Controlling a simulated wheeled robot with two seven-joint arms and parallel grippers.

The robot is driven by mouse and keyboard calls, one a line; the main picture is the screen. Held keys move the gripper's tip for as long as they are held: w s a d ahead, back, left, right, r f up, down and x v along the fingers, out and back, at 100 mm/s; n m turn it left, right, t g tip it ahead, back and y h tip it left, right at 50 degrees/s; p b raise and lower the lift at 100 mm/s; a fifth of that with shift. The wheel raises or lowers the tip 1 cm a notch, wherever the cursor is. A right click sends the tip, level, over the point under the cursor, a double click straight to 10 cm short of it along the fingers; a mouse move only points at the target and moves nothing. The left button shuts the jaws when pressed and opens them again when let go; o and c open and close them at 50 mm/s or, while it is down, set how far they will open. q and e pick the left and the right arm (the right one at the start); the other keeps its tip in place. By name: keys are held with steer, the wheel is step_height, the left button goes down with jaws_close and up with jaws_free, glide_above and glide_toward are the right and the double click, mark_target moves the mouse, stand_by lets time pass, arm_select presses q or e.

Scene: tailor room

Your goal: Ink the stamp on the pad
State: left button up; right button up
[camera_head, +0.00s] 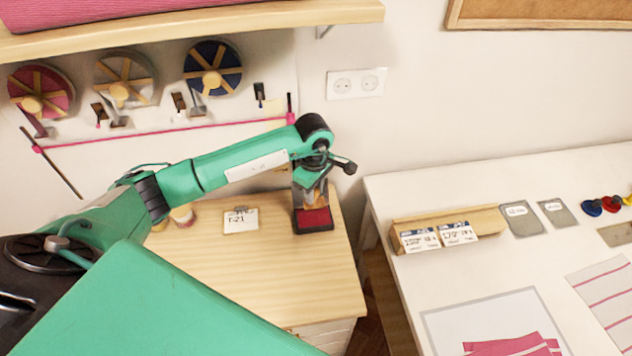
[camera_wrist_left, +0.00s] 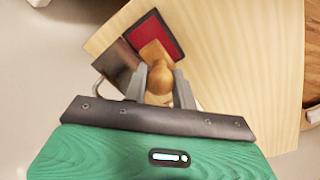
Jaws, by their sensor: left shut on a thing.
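The stamp (camera_wrist_left: 160,78) has a rounded wooden handle and a wooden block below it. My left gripper (camera_wrist_left: 160,85) is shut on the handle, one grey finger on each side. The ink pad (camera_wrist_left: 143,30) is red in a dark case and lies open on the small wooden table. In the head view the ink pad (camera_head: 313,221) is at the table's back right, with the stamp (camera_head: 314,198) at my left gripper (camera_head: 312,190) directly over it. The stamp's block covers part of the red surface; I cannot tell whether it touches. My right gripper is not in view.
The front of the wooden table (camera_head: 270,285) is clear. A white table (camera_head: 440,290) with a card holder (camera_head: 448,222) is to the right. Wall ribbon reels hang behind my arm.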

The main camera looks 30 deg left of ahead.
mark_target(314, 207)
arm_select(q)
steer(key=shift+f+b, duration=1.3)
steer(key=shift+f, duration=1.6)
steer(key=shift+f+b, duration=0.6)
steer(key=shift+s+f+b, duration=0.25)
steer(key=shift+f+b, duration=0.2)
steer(key=shift+b, duration=0.1)
steer(key=shift+f, duration=0.1)
jaws_close()
steer(key=shift+w+r+p, duration=0.15)
steer(key=shift+r+p, duration=0.2)
steer(key=shift+r, duration=0.35)
steer(key=shift+w+r+p, duration=0.1)
steer(key=shift+r+p, duration=0.95)
steer(key=shift+r, duration=2)
